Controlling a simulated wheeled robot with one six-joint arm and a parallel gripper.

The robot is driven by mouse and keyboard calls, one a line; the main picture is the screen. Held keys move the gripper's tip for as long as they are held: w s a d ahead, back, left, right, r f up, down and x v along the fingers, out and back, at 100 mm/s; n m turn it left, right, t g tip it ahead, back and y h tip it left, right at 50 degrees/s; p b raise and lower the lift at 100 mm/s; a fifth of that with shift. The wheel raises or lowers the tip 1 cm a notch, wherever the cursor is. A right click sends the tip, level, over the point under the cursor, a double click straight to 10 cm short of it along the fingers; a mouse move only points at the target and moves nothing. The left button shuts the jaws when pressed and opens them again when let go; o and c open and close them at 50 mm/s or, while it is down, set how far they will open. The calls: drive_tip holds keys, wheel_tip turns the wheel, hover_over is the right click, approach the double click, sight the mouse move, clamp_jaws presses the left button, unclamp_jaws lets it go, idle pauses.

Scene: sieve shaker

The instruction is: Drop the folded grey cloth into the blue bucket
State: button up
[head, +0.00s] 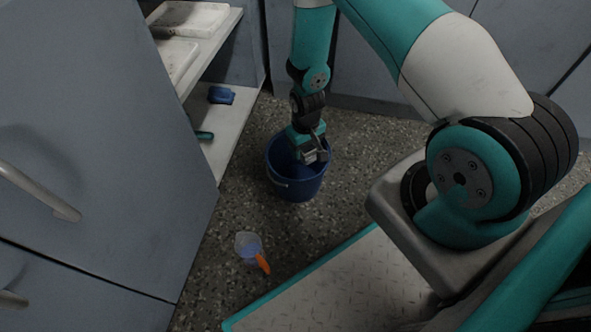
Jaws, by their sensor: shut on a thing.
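The blue bucket (296,190) stands upright on the speckled floor near the middle of the head view, with its handle at its side. My gripper (316,153) points down over the bucket's opening, level with or slightly below its rim as seen here. It is shut on a small grey thing, which I take to be the folded grey cloth (311,157). The cloth is small and dark in this view, and the fingers partly hide it. I cannot tell whether it touches the bucket.
A clear scoop or jug with an orange handle (249,246) lies on the floor in front of the bucket. Left, open shelves hold white trays (192,19), a blue item (221,95) and a teal item (204,135). Grey cabinets (90,130) stand left and behind.

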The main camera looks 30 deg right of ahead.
drive_tip(key=o, duration=1)
wheel_tip(320, 180, up, 18)
drive_tip(key=p, duration=0.8)
drive_tip(key=shift+f+p, duration=0.25)
drive_tip(key=shift+p, duration=0.05)
drive_tip(key=s+a+r+n+y+p, duration=0.1)
drive_tip(key=s+a+r, duration=0.3)
drive_tip(key=r, duration=0.5)
drive_tip(key=s+a+r+n+y, duration=0.1)
drive_tip(key=s+a+r+n, duration=0.1)
drive_tip(key=a+r, duration=0.5)
drive_tip(key=s+a+r+n+y+p, duration=0.1)
drive_tip(key=s+a+r, duration=0.2)
drive_tip(key=r, duration=0.9)
drive_tip(key=s+a+r+n+y+p, duration=0.1)
drive_tip(key=s+a+r+n+p, duration=0.15)
drive_tip(key=s+r, duration=0.75)
wheel_tip(320, 180, up, 35)
drive_tip(key=p, duration=3.6)
drive_tip(key=shift+a, duration=0.2)
